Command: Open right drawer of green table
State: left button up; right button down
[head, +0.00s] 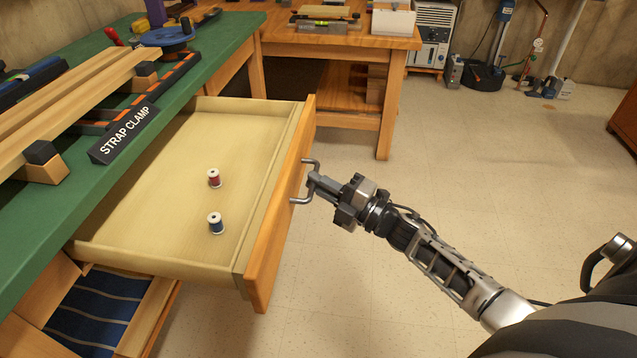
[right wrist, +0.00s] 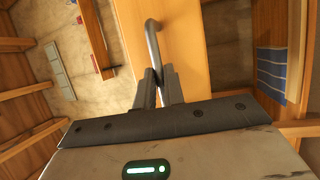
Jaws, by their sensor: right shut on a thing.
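The green table (head: 200,72) runs along the left of the head view. Its drawer (head: 262,215) stands pulled well out, with a wooden front and a pale interior. Two thread spools lie inside, a red one (head: 214,178) and a blue one (head: 216,222). A grey metal bar handle (head: 302,200) is fixed to the drawer front. My right gripper (head: 315,184) is shut on the handle. The right wrist view shows its fingers (right wrist: 160,88) on both sides of the handle bar (right wrist: 152,40). My left gripper is not in view.
A lower drawer (head: 150,318) with blue striped cloth (head: 95,305) is partly out beneath. A wooden workbench (head: 340,42) stands behind the open drawer. A strap clamp sign (head: 124,133) and wooden boards lie on the green top. The floor (head: 470,170) to the right is clear.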

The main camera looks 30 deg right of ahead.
jog(key=c, duration=1.5)
grip_release()
jog(key=v, duration=1.6)
